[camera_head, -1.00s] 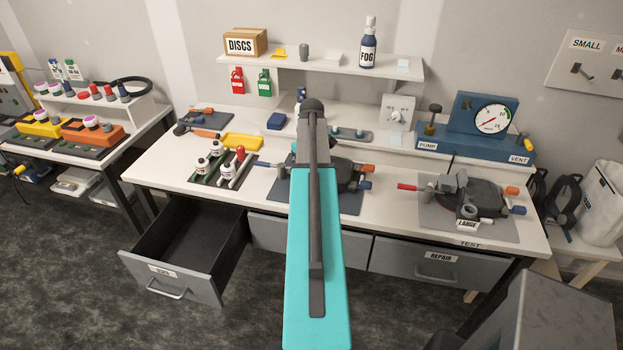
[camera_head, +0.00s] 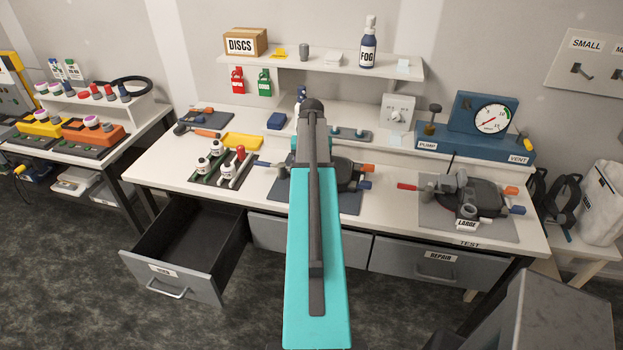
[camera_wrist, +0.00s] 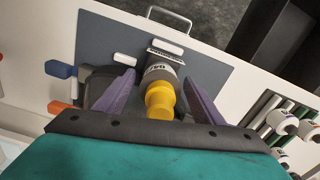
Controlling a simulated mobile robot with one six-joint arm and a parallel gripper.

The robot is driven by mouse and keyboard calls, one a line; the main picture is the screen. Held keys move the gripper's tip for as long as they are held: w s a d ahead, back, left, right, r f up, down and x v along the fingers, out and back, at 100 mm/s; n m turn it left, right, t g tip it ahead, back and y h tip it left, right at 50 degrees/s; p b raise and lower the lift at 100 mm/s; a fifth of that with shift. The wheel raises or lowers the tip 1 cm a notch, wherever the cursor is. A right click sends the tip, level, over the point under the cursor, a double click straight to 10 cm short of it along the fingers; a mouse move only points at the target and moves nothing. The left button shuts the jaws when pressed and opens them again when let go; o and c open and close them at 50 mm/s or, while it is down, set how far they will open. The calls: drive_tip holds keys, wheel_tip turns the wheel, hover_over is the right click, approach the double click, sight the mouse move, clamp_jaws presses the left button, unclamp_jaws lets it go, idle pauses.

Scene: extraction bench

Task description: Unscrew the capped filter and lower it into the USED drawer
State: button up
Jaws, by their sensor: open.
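In the wrist view a grey filter with a yellow cap (camera_wrist: 160,99) stands between the two purple fingers of my gripper (camera_wrist: 158,95). The fingers are open, one on each side of it, and I see a gap at least on the right. The filter sits at a dark device (camera_wrist: 95,88) on a grey mat (camera_wrist: 105,45). In the head view my arm hides the filter and my gripper; part of the device (camera_head: 345,172) shows to the right of the arm. The USED drawer (camera_head: 170,283) is pulled open at the lower left, and its inside looks empty.
A dark rack with several white bottles (camera_head: 203,163) stands left of the device. A second device (camera_head: 470,195) labelled LARGE is on the right. The REPAIR drawer (camera_head: 425,265) is closed. A shelf (camera_head: 330,65) with a box and bottles runs along the back.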

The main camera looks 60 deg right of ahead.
drive_tip(key=m, duration=0.5)
drive_tip(key=shift+m, duration=3.1)
